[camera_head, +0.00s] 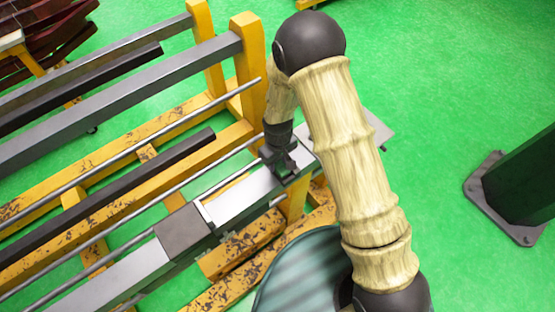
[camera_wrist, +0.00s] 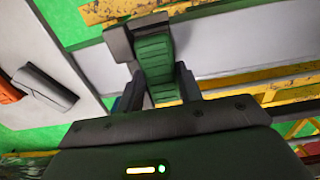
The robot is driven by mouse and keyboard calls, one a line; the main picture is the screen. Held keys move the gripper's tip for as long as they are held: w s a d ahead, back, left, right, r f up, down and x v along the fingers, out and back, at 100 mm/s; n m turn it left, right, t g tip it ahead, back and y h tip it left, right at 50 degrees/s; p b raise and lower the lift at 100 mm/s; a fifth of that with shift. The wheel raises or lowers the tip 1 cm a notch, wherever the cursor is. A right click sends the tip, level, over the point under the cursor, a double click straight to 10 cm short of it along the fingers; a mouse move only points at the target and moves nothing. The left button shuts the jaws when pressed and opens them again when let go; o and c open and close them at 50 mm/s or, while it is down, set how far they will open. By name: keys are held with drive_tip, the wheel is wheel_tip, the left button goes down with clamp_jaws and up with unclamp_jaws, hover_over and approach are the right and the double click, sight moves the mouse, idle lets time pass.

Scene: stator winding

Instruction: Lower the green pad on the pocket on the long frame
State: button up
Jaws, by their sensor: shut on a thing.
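The green pad (camera_wrist: 157,62) is ribbed and sits between the two fingers of my gripper (camera_wrist: 157,92) in the wrist view. The gripper is shut on it. A dark grey block-like part (camera_wrist: 118,43) lies close to the pad's far left side; I cannot tell if they touch. In the head view my gripper (camera_head: 280,165) is over the right part of the long frame (camera_head: 240,198), a pale grey metal beam. The pad is hidden there by the gripper. The pocket is not clearly visible, and I cannot tell the pad's height above the frame.
A dark grey block (camera_head: 183,232) is on the frame left of the gripper. Yellow worn supports (camera_head: 250,60) and long metal rods (camera_head: 150,150) lie behind it. In the wrist view, a dark grey piece (camera_wrist: 45,88) and an orange piece (camera_wrist: 10,90) lie on a pale plate at left.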

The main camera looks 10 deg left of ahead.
sight(278, 163)
drive_tip(key=shift+f, duration=0.4)
idle(0.3)
drive_tip(key=o, duration=1.5)
drive_tip(key=shift+c, duration=0.2)
drive_tip(key=shift+r, duration=0.1)
drive_tip(key=shift+r+p, duration=2.8)
drive_tip(key=shift+r, duration=1.7)
